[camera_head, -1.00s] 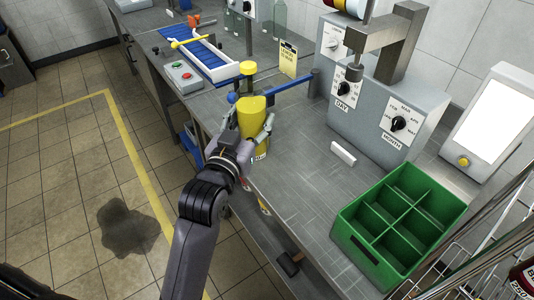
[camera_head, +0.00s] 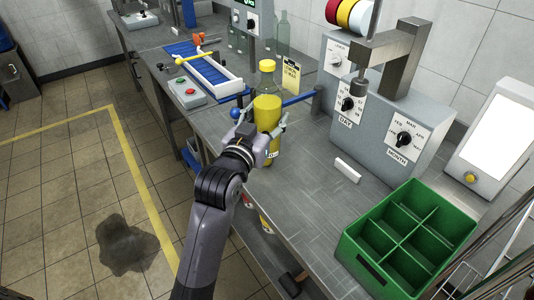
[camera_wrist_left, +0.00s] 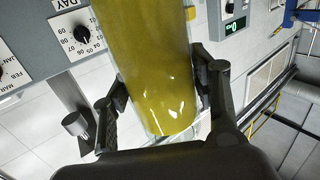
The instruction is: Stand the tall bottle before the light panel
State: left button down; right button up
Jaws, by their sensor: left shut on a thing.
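The tall bottle (camera_head: 267,112) is clear with yellow liquid and a yellow cap. My left gripper (camera_head: 262,142) is shut around its lower part, and the bottle stands nearly upright over the left part of the grey bench. Whether its base touches the bench I cannot tell. In the left wrist view the yellow bottle (camera_wrist_left: 152,70) fills the space between the fingers of the left gripper (camera_wrist_left: 160,95). The light panel (camera_head: 494,135), a bright white screen in a grey housing with a yellow button, stands at the far right. My right gripper is not in view.
A green divided crate (camera_head: 352,243) stands on the bench before the panel. A grey dial machine (camera_head: 385,120) stands at the back, with a small white block (camera_head: 347,170) before it. A blue bar (camera_head: 300,98) runs behind the bottle. Bare bench (camera_head: 300,205) lies right of the gripper.

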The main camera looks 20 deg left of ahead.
pick_arm(q)
notch_tip(320, 180, down, 10)
jog(key=shift+r+b, duration=0.1)
jog(key=shift+b, duration=0.25)
dwell(0.4)
jog(key=c, duration=0.6)
grip_release()
jog(key=shift+f, duration=0.3)
